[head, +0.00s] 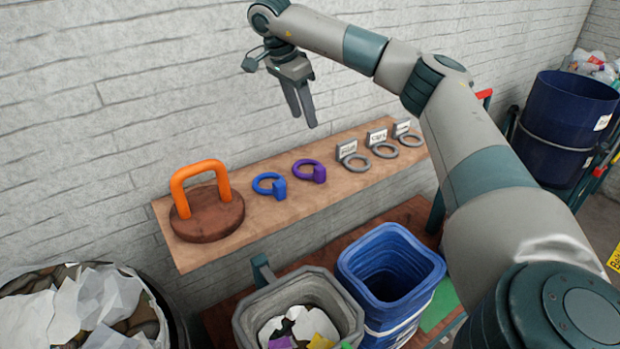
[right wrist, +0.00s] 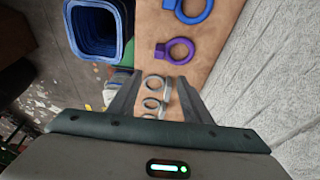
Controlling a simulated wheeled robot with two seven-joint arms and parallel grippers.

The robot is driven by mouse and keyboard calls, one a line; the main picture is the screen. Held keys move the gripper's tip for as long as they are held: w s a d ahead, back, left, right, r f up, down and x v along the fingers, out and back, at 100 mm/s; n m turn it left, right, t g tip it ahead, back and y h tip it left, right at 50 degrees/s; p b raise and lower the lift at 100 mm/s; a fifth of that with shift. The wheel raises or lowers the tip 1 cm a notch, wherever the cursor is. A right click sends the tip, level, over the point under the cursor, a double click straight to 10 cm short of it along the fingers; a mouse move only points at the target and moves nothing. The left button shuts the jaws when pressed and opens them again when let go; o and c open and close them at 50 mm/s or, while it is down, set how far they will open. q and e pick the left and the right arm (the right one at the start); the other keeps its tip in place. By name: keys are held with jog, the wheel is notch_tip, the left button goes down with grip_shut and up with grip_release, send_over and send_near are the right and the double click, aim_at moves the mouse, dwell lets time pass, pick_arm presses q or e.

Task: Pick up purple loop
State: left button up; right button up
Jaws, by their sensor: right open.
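The purple loop (head: 309,171) is a ring with a small block on its side. It lies on the wooden shelf (head: 240,232), just right of the blue loop (head: 269,185). In the right wrist view the purple loop (right wrist: 180,51) lies beyond my fingertips, with the blue loop (right wrist: 193,8) above it at the top edge. My right gripper (head: 304,120) is open and empty, raised above the shelf and apart from the loops. Its fingers also show in the right wrist view (right wrist: 157,95). My left gripper is not in view.
An orange handle on a round brown base (head: 207,213) stands on the shelf's left end. Several grey rings with label tags (head: 383,150) sit on its right. A blue bin (head: 390,245) and a grey bin (head: 300,285) with scraps stand below. A wall is behind.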

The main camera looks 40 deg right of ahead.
jog(key=shift+s+f+b, duration=0.1)
jog(key=shift+f+b, duration=0.35)
jog(key=shift+f, duration=0.2)
jog(key=shift+f, duration=0.1)
jog(key=p, duration=0.2)
send_over(319, 167)
jog(key=a, duration=0.2)
jog(key=shift+d+f, duration=0.2)
jog(key=shift+f, duration=5.5)
